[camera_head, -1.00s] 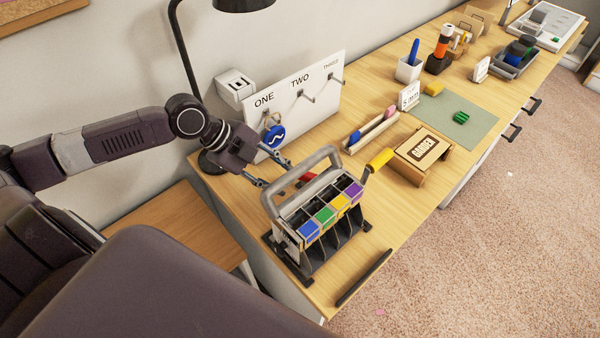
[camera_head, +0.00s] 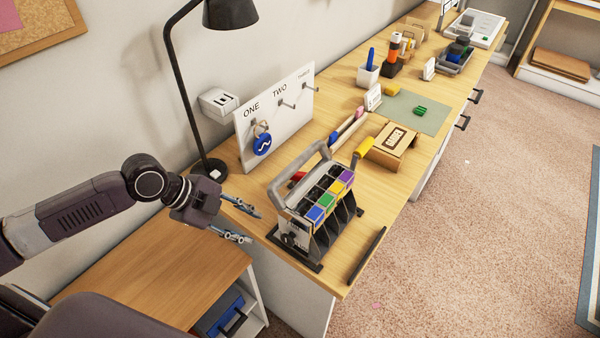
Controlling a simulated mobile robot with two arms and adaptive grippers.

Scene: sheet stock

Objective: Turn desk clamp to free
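A sorter rack (camera_head: 318,222) stands on the near end of the wooden desk, with a grey curved handle (camera_head: 288,178) and blue, green, yellow and purple tabs on top. A lever with a yellow grip (camera_head: 364,147) sticks up at its far right side, and a small red part (camera_head: 297,178) shows behind the handle. I cannot tell for sure which part is the desk clamp. My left gripper (camera_head: 256,228) is open and empty, left of the rack by the desk's left edge, its fingers pointing at the rack and apart from it. My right gripper is not in view.
A black lamp (camera_head: 172,60) and a hook board (camera_head: 285,125) with a blue tag (camera_head: 262,144) stand along the wall. A cardboard box (camera_head: 393,142) and a green mat (camera_head: 425,112) lie farther along. A black bar (camera_head: 367,256) lies at the front edge. A lower wooden cabinet (camera_head: 150,275) is at left.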

